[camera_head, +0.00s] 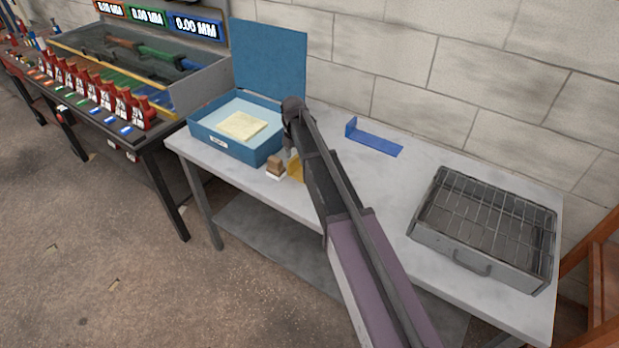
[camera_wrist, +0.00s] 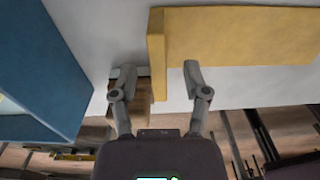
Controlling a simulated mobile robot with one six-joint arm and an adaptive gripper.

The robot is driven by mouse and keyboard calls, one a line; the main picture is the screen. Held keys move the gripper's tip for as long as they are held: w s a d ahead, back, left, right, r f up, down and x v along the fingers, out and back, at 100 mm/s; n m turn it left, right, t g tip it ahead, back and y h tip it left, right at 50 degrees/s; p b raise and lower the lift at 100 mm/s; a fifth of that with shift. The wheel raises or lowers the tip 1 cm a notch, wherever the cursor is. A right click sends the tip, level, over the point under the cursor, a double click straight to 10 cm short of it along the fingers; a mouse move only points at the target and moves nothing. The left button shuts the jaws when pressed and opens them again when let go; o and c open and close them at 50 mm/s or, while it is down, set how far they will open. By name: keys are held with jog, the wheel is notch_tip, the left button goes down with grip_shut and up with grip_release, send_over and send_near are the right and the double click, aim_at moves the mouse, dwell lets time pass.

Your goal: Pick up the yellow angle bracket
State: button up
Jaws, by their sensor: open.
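The yellow angle bracket (camera_wrist: 235,38) lies on the bench top in the wrist view, its long plate running right and its short upright flange (camera_wrist: 157,52) at the left end. In the head view only a small yellow part of the bracket (camera_head: 295,169) shows; my arm hides the rest. My gripper (camera_wrist: 159,74) is open and empty. Its two fingers are spread, with the flange lying between them in the wrist picture. I cannot tell the height gap or whether either finger touches the bracket.
A brown block on a white base (camera_head: 276,167) stands close to the bracket; its brown part (camera_wrist: 128,98) shows near the left finger. An open blue box (camera_head: 207,138) is just left. A blue bracket (camera_head: 374,138) and a grill tray (camera_head: 437,245) lie right on the bench (camera_head: 385,178).

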aim_at(295, 172)
jog(key=shift+f+b, duration=1.3)
jog(key=shift+f, duration=0.3)
grip_shut()
